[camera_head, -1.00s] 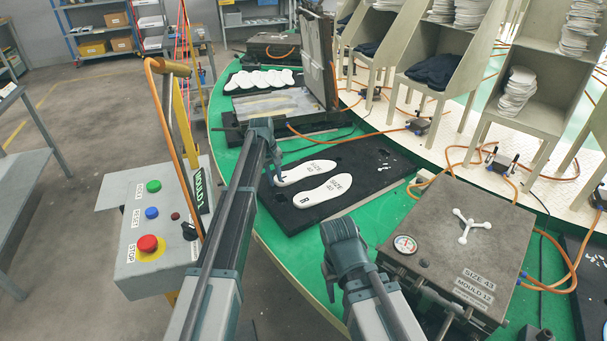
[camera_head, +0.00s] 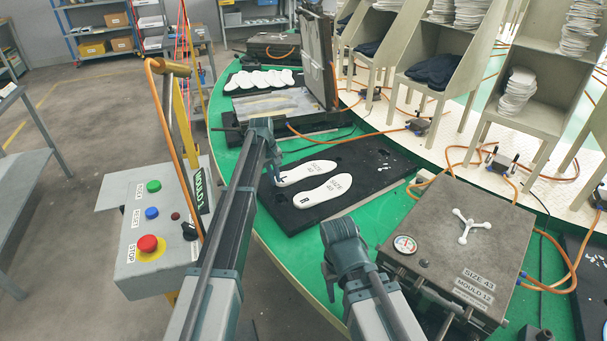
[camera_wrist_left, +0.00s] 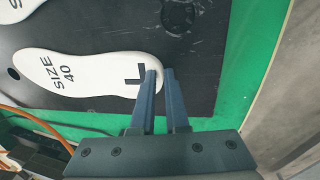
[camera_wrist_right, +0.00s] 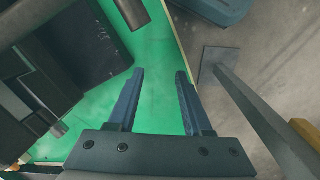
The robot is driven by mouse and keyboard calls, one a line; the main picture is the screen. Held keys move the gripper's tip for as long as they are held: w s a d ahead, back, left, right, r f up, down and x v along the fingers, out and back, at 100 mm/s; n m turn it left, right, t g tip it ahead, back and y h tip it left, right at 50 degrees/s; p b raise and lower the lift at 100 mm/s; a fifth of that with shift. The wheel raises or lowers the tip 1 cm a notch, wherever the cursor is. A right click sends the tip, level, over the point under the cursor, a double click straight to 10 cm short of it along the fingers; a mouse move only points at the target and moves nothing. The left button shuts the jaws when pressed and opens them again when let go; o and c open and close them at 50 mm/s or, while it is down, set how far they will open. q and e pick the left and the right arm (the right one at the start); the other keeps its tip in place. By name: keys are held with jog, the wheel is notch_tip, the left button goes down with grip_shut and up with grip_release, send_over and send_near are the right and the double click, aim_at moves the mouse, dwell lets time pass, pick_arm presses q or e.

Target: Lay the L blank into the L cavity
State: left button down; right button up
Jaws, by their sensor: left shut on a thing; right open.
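The L blank (camera_head: 308,172) is a white insole marked SIZE 40. It lies over the black mould plate (camera_head: 358,160), beside the R blank (camera_head: 325,191). In the left wrist view the L blank (camera_wrist_left: 88,72) shows its L mark near the heel. My left gripper (camera_head: 277,180) is shut on the heel edge of the L blank; its fingertips also show in the left wrist view (camera_wrist_left: 161,74). I cannot tell whether the blank touches the plate; the L cavity is hidden under it. My right gripper (camera_wrist_right: 160,76) is open and empty, near the green table's front edge.
A closed mould box (camera_head: 460,240) marked SIZE 43 stands right of the plate. An open mould (camera_head: 290,112) with a raised lid is behind. The button box (camera_head: 160,225) stands left.

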pick_arm(q)
jog(key=shift+r, duration=0.15)
pick_arm(e)
jog(key=shift+r, duration=0.15)
pick_arm(q)
jog(key=shift+r+p, duration=2.4)
jog(key=shift+p, duration=0.15)
pick_arm(e)
jog(key=shift+r, duration=2.4)
